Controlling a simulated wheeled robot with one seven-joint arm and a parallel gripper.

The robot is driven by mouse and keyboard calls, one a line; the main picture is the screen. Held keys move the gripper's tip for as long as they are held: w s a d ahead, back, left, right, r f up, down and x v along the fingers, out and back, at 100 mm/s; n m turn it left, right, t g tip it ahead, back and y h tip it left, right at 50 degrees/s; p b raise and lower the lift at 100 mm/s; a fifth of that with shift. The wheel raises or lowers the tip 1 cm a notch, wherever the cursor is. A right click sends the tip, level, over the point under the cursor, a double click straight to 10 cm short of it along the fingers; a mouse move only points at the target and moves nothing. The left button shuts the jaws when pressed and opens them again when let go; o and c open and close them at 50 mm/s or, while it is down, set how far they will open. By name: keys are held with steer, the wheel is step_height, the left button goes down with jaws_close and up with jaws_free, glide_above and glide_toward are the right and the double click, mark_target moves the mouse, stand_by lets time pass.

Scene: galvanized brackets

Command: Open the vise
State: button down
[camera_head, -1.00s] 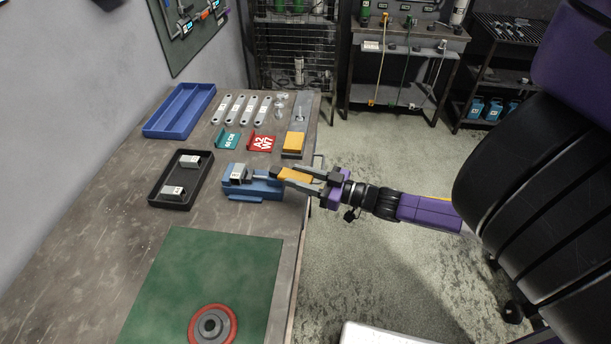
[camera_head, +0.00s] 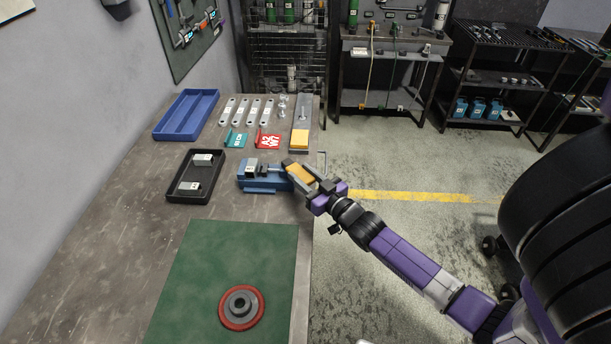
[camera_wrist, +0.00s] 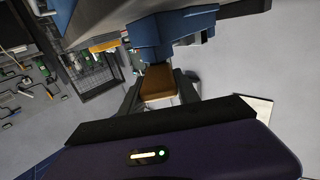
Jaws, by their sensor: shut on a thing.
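The blue vise (camera_head: 264,188) sits at the right edge of the workbench, with a grey block (camera_head: 250,168) at its jaws. Whether the block is clamped is too small to tell. My gripper (camera_head: 300,173) is at the vise's right end, shut on its orange handle (camera_head: 297,170). In the wrist view the handle (camera_wrist: 157,84) lies between my two dark fingers (camera_wrist: 158,78), directly below the blue vise body (camera_wrist: 172,36). The handle's far end is partly hidden by the vise and fingers.
A black tray (camera_head: 173,195) with grey brackets stands left of the vise. A blue tray (camera_head: 167,134), teal bracket (camera_head: 236,139), red bracket (camera_head: 268,141) and orange-and-grey piece (camera_head: 300,138) lie behind. A green mat (camera_head: 200,265) carries a red-rimmed disc (camera_head: 241,307).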

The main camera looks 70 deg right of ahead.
mark_target(308, 184)
steer(key=shift+w+a+m+g+h, duration=0.3)
steer(key=shift+m+g+h, duration=0.2)
steer(key=shift+m+h, duration=0.3)
steer(key=c, duration=0.9)
jaws_free()
steer(key=shift+s, duration=0.1)
steer(key=shift+s+a, duration=0.25)
steer(key=shift+s, duration=0.2)
steer(key=b+v, duration=0.1)
steer(key=v, duration=0.4)
steer(key=shift+s+a+f, duration=0.1)
steer(key=shift+s+a, duration=0.5)
steer(key=shift+s, duration=0.05)
steer(key=shift+c, duration=0.3)
